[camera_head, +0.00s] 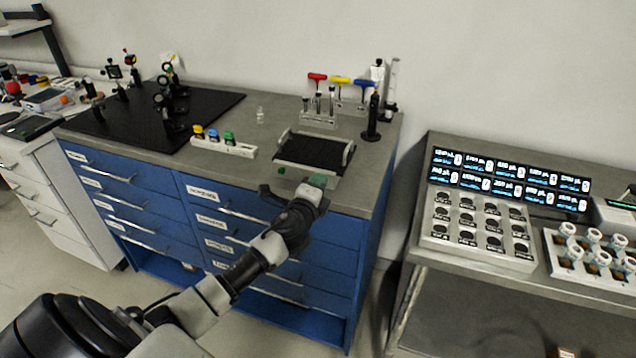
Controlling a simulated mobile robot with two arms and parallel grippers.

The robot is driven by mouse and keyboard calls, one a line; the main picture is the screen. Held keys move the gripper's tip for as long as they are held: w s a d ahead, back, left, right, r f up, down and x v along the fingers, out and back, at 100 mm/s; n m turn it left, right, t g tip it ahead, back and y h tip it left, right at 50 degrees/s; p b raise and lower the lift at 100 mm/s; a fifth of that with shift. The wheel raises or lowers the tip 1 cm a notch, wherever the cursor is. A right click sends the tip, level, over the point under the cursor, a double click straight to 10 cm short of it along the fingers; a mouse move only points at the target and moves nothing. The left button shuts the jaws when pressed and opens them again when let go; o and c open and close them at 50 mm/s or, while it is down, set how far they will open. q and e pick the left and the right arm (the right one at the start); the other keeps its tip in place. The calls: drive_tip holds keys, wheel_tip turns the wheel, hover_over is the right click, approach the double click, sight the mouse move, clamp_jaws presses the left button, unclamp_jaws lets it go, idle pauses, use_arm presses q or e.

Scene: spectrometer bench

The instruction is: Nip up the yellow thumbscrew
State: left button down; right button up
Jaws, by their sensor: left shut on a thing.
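My left gripper (292,187) is at the front edge of the blue bench, by the near side of a black-topped tray with pale side handles (314,150). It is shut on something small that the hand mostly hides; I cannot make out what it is. A small green spot (281,170) shows beside the fingers. No yellow thumbscrew can be made out for certain. A yellow-topped piece (198,131) stands in a white rack (237,149) beside blue and green ones. A yellow T-handle (340,80) stands at the back between red and blue ones. My right gripper is not in view.
A black optics board (215,107) with several posts lies at the left. A small clear vial (260,115) and a dark stand (372,125) are on the bench. At right, a separate table holds a lit display panel (510,182) and a socketed block (478,250).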

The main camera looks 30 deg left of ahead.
use_arm(q)
drive_tip(key=shift+f+m, duration=0.1)
drive_tip(key=shift+m, duration=0.4)
drive_tip(key=c, duration=1.1)
unclamp_jaws()
